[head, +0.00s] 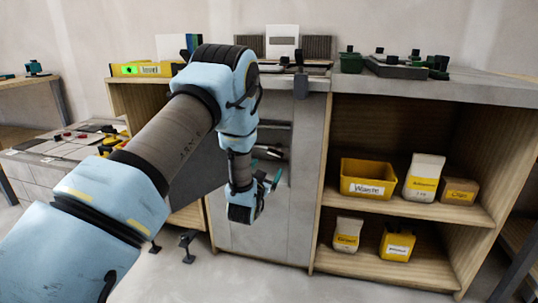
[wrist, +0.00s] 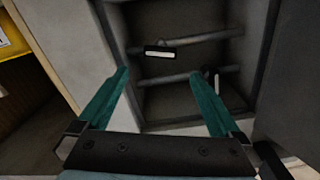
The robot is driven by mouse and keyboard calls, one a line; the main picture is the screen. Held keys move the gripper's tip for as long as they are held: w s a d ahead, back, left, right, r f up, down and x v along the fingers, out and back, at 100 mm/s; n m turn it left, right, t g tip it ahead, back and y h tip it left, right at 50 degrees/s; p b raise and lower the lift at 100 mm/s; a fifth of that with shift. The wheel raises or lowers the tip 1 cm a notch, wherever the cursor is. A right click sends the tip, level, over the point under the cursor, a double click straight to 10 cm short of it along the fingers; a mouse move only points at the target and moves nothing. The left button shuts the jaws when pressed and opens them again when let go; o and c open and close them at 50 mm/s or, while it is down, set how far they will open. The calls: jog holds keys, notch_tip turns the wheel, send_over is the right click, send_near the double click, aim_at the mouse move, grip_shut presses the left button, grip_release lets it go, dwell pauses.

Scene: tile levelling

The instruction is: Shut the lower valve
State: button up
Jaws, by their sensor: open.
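Two grey pipes cross an open recess in the grey cabinet (head: 306,150). The wrist picture seems upside down against the head view, so the pipe nearer its top seems the lower one. The lever of the lower valve (wrist: 160,52) is dark with a pale face and lies roughly along its pipe. The upper valve (wrist: 215,82) has a lever standing crosswise to its pipe. My gripper (wrist: 160,90) is open, its teal fingers apart and empty, pointing into the recess. In the head view my gripper (head: 268,181) is in front of the cabinet, and my arm hides part of the recess.
A dark grey door (head: 195,172) stands open left of the recess. Wooden shelves on the right hold a yellow waste bin (head: 368,178) and several other containers. A grey counter (head: 420,86) runs above. The floor in front is mostly clear.

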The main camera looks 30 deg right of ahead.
aim_at(274, 155)
jog(key=b+x, duration=0.1)
jog(key=x, duration=0.9)
jog(key=shift+w+d, duration=0.1)
jog(key=shift+w, duration=0.05)
jog(key=c, duration=1.2)
